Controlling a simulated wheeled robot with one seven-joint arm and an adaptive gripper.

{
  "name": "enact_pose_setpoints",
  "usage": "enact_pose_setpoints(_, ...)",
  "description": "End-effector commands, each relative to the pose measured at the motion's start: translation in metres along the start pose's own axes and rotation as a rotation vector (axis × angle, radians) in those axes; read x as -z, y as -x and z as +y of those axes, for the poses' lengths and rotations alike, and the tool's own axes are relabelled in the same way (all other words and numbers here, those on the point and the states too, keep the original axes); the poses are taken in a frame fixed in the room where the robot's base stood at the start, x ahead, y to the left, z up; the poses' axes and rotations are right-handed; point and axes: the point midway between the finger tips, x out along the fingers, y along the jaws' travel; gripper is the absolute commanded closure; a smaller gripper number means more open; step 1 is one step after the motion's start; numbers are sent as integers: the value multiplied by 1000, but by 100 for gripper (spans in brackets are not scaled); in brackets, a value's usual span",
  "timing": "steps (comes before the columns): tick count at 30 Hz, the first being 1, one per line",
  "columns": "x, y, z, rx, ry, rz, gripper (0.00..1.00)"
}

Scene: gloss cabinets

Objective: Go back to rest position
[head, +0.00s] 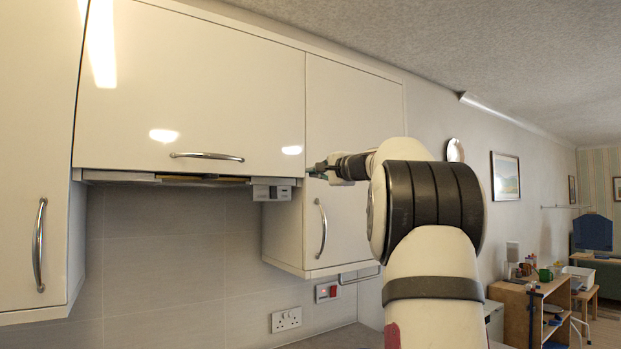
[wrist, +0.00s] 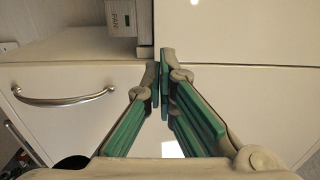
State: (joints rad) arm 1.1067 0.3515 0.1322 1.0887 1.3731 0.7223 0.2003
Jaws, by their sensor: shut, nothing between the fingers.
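My gripper (head: 318,170) is at the right end of the wide upper cabinet door (head: 190,85), near the right-hand cabinet door (head: 352,110). In the wrist view my gripper (wrist: 160,68) has its green-padded fingers together at the tips, with nothing between them. The glossy cream doors lie beyond the fingertips. I cannot tell whether the fingertips touch a door. My arm rises at the right of the head view and covers part of the right-hand cabinet.
The wide door has a metal handle (head: 207,156), and the right cabinet has another (head: 321,228). A hood unit with a control box (head: 272,191) sits under the wide door. A socket (head: 286,320) is on the tiled wall. A wooden desk (head: 525,305) stands far right.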

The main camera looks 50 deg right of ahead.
Motion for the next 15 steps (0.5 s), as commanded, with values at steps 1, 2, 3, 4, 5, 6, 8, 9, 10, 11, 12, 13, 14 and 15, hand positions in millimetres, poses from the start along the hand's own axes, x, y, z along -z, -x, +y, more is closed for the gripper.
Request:
enact_pose_setpoints(1, 0, 6, 1, -1, 1, 1, 100)
enact_pose_setpoints(2, 0, 10, 1, 0, 1, 1, 100)
enact_pose_setpoints(3, 0, 16, 2, 0, 1, 3, 100)
enact_pose_setpoints(4, 0, 21, 1, 0, 1, 2, 100)
enact_pose_setpoints(5, 0, 26, 1, 0, 1, 2, 100)
enact_pose_setpoints(6, 0, 33, 2, -1, 2, 3, 100)
enact_pose_setpoints(8, 0, 43, 2, 0, 1, 3, 100)
enact_pose_setpoints(9, 0, 48, 2, 0, 1, 2, 100)
enact_pose_setpoints(10, 0, 52, 1, 0, 1, 1, 100)
enact_pose_setpoints(11, 0, 56, 2, -1, 0, 2, 100)
enact_pose_setpoints(12, 0, 60, 1, -1, 0, 1, 100)
enact_pose_setpoints(13, 0, 62, 1, -1, 0, 0, 100)
enact_pose_setpoints(14, 0, 64, 1, -1, 0, -1, 100)
enact_pose_setpoints(15, 0, 66, 1, -1, 0, 0, 100)
